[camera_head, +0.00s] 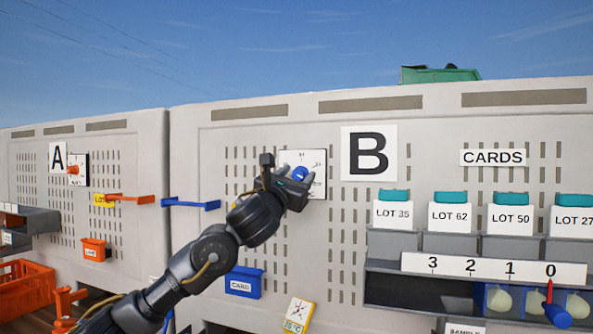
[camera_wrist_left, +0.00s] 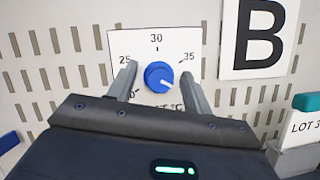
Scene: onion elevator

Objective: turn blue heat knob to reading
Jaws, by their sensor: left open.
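The blue heat knob (camera_wrist_left: 158,77) sits on a white dial plate (camera_wrist_left: 180,42) marked 25, 30 and 35. A lower-left mark is partly hidden and the lower right is covered by a finger. The knob's white pointer line slants toward the lower right. My left gripper (camera_wrist_left: 160,72) is open, its fingers on either side of the knob; I cannot tell whether they touch it. In the head view the gripper (camera_head: 283,178) is at the left side of the plate (camera_head: 316,160) beside the knob (camera_head: 300,173). My right gripper is not in view.
A small card (camera_head: 297,315) hangs below with a °C reading too small to be sure of. A blue bar (camera_head: 190,205) juts out at left. An orange knob (camera_head: 73,170) is on panel A. Lot bins and a shelf (camera_head: 400,292) stand at right.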

